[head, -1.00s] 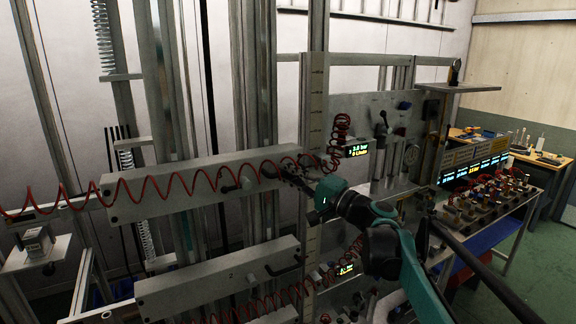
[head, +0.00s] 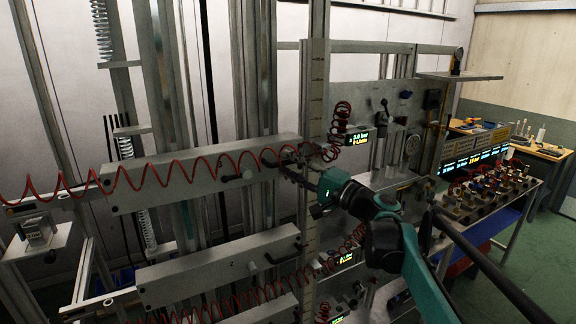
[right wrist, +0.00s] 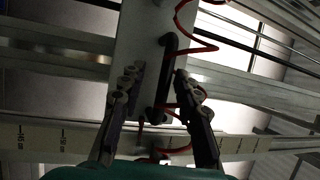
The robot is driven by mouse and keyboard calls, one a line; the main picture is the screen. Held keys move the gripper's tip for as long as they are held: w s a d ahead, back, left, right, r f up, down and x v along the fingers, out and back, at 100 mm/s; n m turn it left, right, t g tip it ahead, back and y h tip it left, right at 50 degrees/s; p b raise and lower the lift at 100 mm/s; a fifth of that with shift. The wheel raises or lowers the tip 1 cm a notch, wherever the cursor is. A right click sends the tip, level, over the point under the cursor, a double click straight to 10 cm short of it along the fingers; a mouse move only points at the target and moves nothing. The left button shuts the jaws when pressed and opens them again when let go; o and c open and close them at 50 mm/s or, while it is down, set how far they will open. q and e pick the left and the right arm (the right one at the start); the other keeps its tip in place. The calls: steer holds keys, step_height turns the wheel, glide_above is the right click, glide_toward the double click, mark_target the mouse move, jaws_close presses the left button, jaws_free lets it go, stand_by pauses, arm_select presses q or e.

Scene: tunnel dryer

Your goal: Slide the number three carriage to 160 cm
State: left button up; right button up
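The upper grey carriage beam (head: 160,183) runs across the head view; I cannot read its number. Its black bar handle (right wrist: 168,60) stands out from the pale beam face in the right wrist view. My right gripper (head: 284,166) is at the right end of this beam. In the right wrist view its fingers (right wrist: 158,78) are apart, one on each side of the handle, without a clear grip. A vertical scale (head: 315,110) stands just right of the beam end; its figures are too small to read. My left gripper is not in view.
A second beam (head: 190,281) marked 2 hangs below, and part of a third shows at the bottom edge. A red coiled hose (head: 130,180) crosses the upper beam. A panel with a lit display (head: 355,137) and a bench (head: 525,212) stand right.

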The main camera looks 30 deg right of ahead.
steer(key=v, duration=1.1)
steer(key=shift+s+d, duration=0.1)
steer(key=shift+s, duration=0.05)
steer(key=s+a+f+n+g+b, duration=0.1)
steer(key=a+f+n+g+b, duration=0.2)
steer(key=a+f, duration=0.45)
steer(key=s+a+f+g+h+b, duration=0.15)
steer(key=a+f+b, duration=0.25)
steer(key=f, duration=0.7)
steer(key=s+a+f+n+g+b, duration=0.1)
steer(key=a+f+n+g+b, duration=0.1)
steer(key=a+f+g+b, duration=0.5)
steer(key=s+f+n+h+b, duration=0.2)
steer(key=s+f, duration=0.2)
steer(key=f, duration=0.5)
steer(key=s+f+n+h+b, duration=0.2)
steer(key=s+f+b, duration=0.1)
steer(key=f, duration=0.7)
steer(key=s+f+n+h+b, duration=0.3)
steer(key=s+f, duration=0.1)
steer(key=f, duration=0.5)
steer(key=shift+s+a+f, duration=0.2)
steer(key=shift+s+a, duration=0.1)
steer(key=shift+s, duration=0.05)
steer(key=shift+t, duration=0.25)
